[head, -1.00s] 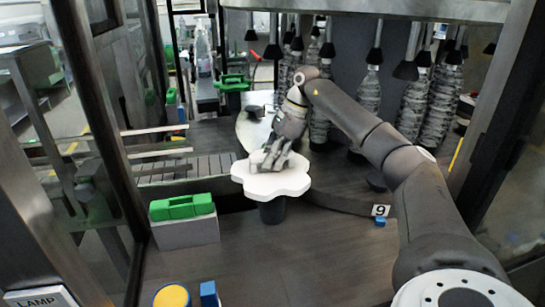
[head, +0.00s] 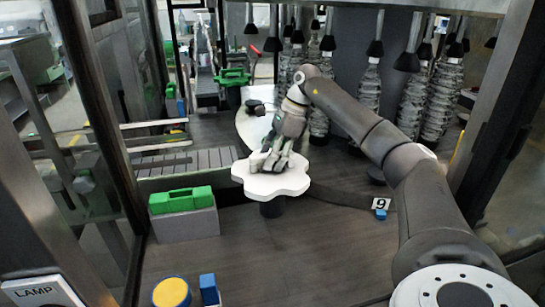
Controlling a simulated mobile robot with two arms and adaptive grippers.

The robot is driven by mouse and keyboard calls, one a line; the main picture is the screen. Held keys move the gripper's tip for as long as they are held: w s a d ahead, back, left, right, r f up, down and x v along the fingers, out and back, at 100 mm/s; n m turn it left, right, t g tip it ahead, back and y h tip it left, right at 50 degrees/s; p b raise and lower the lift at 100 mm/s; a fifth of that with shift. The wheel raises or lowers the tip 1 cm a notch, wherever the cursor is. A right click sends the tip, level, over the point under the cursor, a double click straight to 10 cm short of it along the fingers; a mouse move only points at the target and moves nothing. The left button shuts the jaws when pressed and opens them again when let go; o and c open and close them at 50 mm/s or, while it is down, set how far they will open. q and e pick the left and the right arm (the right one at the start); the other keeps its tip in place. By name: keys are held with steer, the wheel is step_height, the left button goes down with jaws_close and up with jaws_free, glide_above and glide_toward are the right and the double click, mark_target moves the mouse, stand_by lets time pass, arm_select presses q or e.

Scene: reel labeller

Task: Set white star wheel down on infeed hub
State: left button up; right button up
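The white star wheel (head: 291,184) is a flat, lobed disc lying level near the middle of the head view. My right gripper (head: 266,166) reaches down over its top from the back right and is shut on it near the centre. The gripped part is hidden by the fingers. The dark round infeed hub (head: 272,208) stands directly below the wheel, and only its lower part shows. I cannot tell whether the wheel touches the hub. My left gripper is not in view.
A green block (head: 181,200) on a grey box stands left of the wheel. A slatted conveyor (head: 185,164) lies behind that. Wrapped bottles hang at the back right. A yellow-topped cylinder (head: 171,292) and a blue block (head: 209,289) are at the front.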

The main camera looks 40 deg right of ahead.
steer(key=shift+f, duration=0.1)
steer(key=v, duration=1.2)
stand_by(0.5)
